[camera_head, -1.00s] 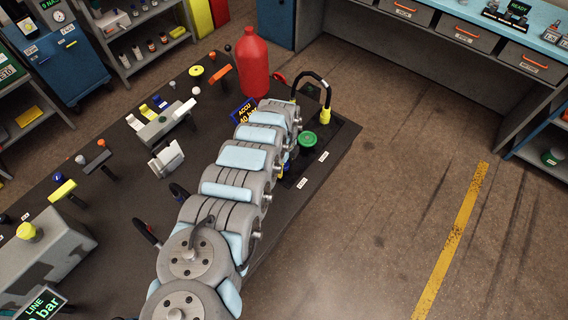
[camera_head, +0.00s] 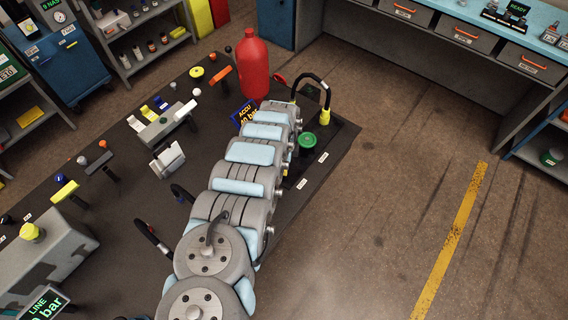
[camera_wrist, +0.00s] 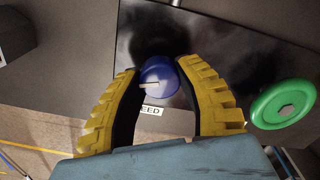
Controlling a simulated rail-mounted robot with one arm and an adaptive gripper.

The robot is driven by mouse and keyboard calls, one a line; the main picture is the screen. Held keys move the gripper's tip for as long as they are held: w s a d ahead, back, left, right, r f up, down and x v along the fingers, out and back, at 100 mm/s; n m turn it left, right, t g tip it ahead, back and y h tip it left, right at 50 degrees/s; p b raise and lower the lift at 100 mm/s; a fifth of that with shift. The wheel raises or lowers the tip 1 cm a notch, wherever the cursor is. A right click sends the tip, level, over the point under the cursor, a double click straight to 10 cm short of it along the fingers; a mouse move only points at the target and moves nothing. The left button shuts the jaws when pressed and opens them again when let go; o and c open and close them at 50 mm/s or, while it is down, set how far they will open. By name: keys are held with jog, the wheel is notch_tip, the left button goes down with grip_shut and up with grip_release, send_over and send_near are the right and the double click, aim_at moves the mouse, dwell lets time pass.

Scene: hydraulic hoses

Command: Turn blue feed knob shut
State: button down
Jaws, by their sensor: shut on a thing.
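The blue feed knob (camera_wrist: 160,80) shows in the wrist view with a white pointer line on it, beside a white label (camera_wrist: 152,109) whose visible letters read "EED". My gripper (camera_wrist: 158,69) has its two yellow fingers on either side of the knob, shut on it. The knob's lower part is partly between the fingers. In the head view my arm covers the knob and most of the gripper.
A green knob (camera_head: 307,141) stands close by on the dark panel; it also shows right of my gripper in the wrist view (camera_wrist: 282,104). A black hose with a yellow fitting (camera_head: 324,117) and a red bottle (camera_head: 256,68) stand behind. Floor to the right is clear.

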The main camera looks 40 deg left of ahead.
jog(key=n, duration=0.3)
jog(key=shift+n, duration=0.4)
jog(key=n, duration=0.3)
jog(key=shift+n+p, duration=0.3)
jog(key=n, duration=0.4)
jog(key=shift+f, duration=0.1)
jog(key=shift+n+b, duration=0.45)
jog(key=shift+n, duration=0.85)
jog(key=c, duration=0.6)
grip_release()
